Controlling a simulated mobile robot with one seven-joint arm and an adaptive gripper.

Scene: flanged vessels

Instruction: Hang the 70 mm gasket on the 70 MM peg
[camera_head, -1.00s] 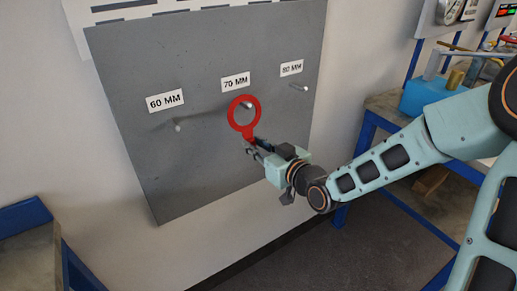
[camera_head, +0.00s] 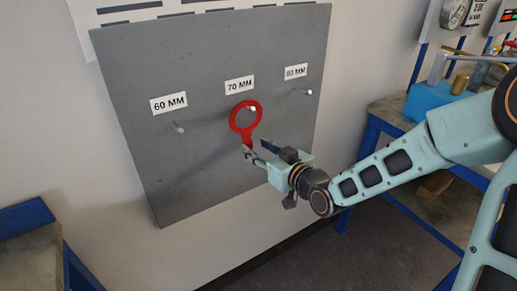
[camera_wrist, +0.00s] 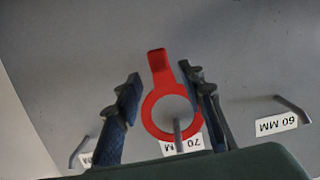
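The red 70 mm gasket (camera_head: 237,119), a ring with a tab, is at the 70 MM peg (camera_head: 253,108) on the grey board, its tab pointing down. In the wrist view, which is upside down, the peg (camera_wrist: 178,132) shows through the opening of the gasket (camera_wrist: 149,105) and crosses its rim, so the ring appears to be around the peg. My gripper (camera_head: 254,154) is just below and in front of the tab. In the wrist view my gripper (camera_wrist: 158,88) is open, its two fingers apart on either side of the gasket with visible gaps.
The 60 MM peg (camera_head: 178,127) and the 80 MM peg (camera_head: 303,91) are bare on the board (camera_head: 200,175). A workbench (camera_head: 385,110) with a blue container (camera_head: 427,98) stands at right. Another bench (camera_head: 35,250) is at lower left.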

